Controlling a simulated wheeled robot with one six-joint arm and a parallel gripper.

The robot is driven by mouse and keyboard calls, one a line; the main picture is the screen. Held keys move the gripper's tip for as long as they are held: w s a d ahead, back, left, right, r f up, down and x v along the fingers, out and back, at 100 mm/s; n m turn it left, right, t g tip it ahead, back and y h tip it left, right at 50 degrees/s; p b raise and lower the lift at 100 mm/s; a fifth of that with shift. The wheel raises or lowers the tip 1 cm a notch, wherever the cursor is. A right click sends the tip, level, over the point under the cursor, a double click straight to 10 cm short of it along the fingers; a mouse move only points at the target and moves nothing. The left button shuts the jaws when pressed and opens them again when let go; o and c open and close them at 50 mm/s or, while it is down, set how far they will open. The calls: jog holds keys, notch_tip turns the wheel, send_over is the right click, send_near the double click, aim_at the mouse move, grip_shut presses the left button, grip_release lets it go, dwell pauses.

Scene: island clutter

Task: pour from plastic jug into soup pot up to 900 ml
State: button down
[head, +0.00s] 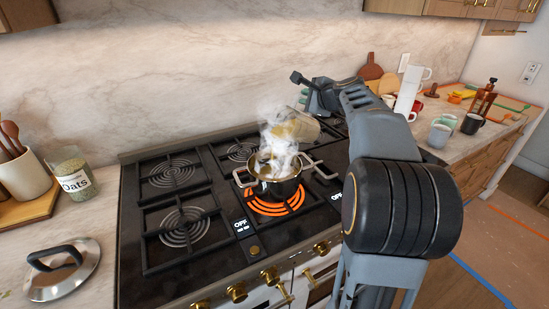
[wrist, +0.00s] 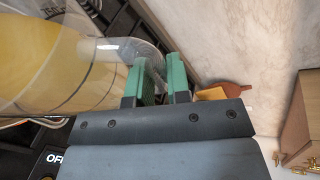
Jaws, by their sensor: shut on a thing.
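The soup pot (head: 275,189), a metal pot with two side handles, stands on a burner glowing orange. White steam rises from it and hides much of its opening, so its fill level cannot be read. The clear plastic jug (head: 306,127) is tilted above the pot with its mouth toward the left. Yellow liquid shows inside the jug in the wrist view (wrist: 60,70). A yellowish patch shows in the steam below the jug's mouth; whether it is a falling stream is unclear. My gripper (head: 312,100) is shut on the jug's handle; its green fingers show in the wrist view (wrist: 160,84).
Empty burners (head: 172,172) lie left of the pot. A lid (head: 63,268), an oats jar (head: 70,173) and a utensil crock (head: 22,176) sit on the left counter. Stacked white cups (head: 408,92) and several mugs (head: 440,134) crowd the right counter.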

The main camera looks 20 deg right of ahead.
jog(key=shift+r, duration=0.1)
jog(key=shift+s+a+n+t+h+b, duration=0.25)
jog(key=shift+a+b, duration=0.2)
jog(key=shift+b, duration=0.7)
dwell(0.4)
jog(key=shift+a, duration=0.1)
jog(key=shift+s+a+f+n+b, duration=0.1)
jog(key=shift+a+f+n+b, duration=0.2)
jog(key=shift+b, duration=0.45)
jog(key=shift+r, duration=0.15)
jog(key=shift+s+a+f+n+t+h+b, duration=0.3)
jog(key=shift+a+n+b, duration=0.25)
jog(key=shift+b, duration=0.9)
dwell(0.7)
jog(key=shift+w+d+r, duration=0.1)
jog(key=shift+r, duration=0.1)
dwell(0.4)
jog(key=shift+d+p, duration=0.1)
jog(key=shift+p, duration=0.35)
